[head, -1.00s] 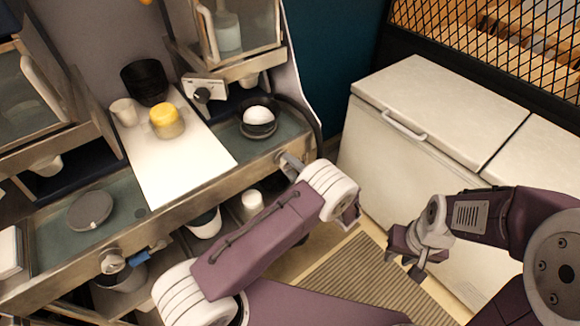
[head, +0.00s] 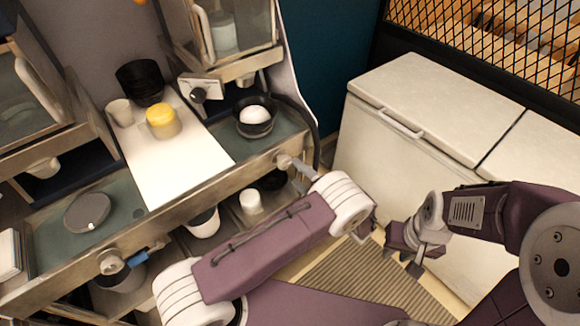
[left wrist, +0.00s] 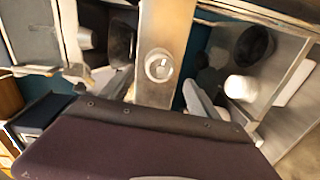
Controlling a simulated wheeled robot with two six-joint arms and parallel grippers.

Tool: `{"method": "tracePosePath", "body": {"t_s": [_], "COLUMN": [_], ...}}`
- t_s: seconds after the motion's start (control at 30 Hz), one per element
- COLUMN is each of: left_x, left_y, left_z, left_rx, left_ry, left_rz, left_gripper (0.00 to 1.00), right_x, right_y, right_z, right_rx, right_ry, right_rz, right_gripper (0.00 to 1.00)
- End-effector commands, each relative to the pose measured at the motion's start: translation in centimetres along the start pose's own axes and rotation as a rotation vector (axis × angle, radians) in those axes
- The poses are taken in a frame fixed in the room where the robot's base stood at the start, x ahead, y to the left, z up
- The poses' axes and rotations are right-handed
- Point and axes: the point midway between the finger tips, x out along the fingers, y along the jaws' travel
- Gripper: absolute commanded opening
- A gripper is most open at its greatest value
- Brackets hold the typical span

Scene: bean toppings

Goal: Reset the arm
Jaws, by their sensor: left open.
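My left arm reaches across the bottom middle of the head view, bent at a white-ringed joint; its gripper is mostly hidden behind that joint. In the left wrist view my left gripper (left wrist: 145,92) has its two pale fingers spread apart with nothing held between them. My right gripper (head: 402,262) hangs at the right of the head view, over the floor in front of the white chest. Its dark fingertips are apart and nothing shows between them.
A counter (head: 190,210) at left holds a white board (head: 180,170), a yellow-topped jar (head: 162,122), a black bowl with white contents (head: 256,118) and a grey disc (head: 87,212). Containers stand on the shelf below. A white chest (head: 400,140) is at right; striped floor mat (head: 370,280) lies between.

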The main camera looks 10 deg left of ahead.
Motion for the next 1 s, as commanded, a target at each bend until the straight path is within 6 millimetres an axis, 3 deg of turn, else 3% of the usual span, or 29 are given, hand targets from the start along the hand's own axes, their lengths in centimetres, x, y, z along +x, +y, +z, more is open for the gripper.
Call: {"method": "tracePosePath", "body": {"t_s": [0.1,0.23,0.77,0.87,0.93,1.0], "left_x": [-2.0,-3.0,-2.7,-0.7,0.8,0.7], "left_y": [0.0,0.0,0.1,0.3,0.2,-0.2], "left_z": [0.1,0.0,-0.4,-3.6,-8.1,-13.2], "left_rx": [0.0,-0.001,-0.022,-0.216,-0.505,-0.883], "left_ry": [-0.002,0.0,0.018,0.161,0.381,0.683], "left_rz": [0.0,0.0,-0.016,-0.135,-0.263,-0.355], "left_gripper": [0.71,0.71,0.71,0.71,0.71,0.71], "right_x": [0.1,0.1,0.1,0.0,0.0,0.1], "right_y": [0.0,0.0,0.0,0.0,0.0,0.0], "right_z": [0.0,0.0,0.0,0.0,0.0,0.0], "right_rx": [0.0,0.0,0.0,0.0,0.0,0.0], "right_ry": [0.0,0.0,0.0,0.0,0.0,0.0], "right_rz": [0.0,0.0,0.0,0.0,0.0,0.0], "right_gripper": [0.27,0.27,0.27,0.27,0.27,0.27]}}
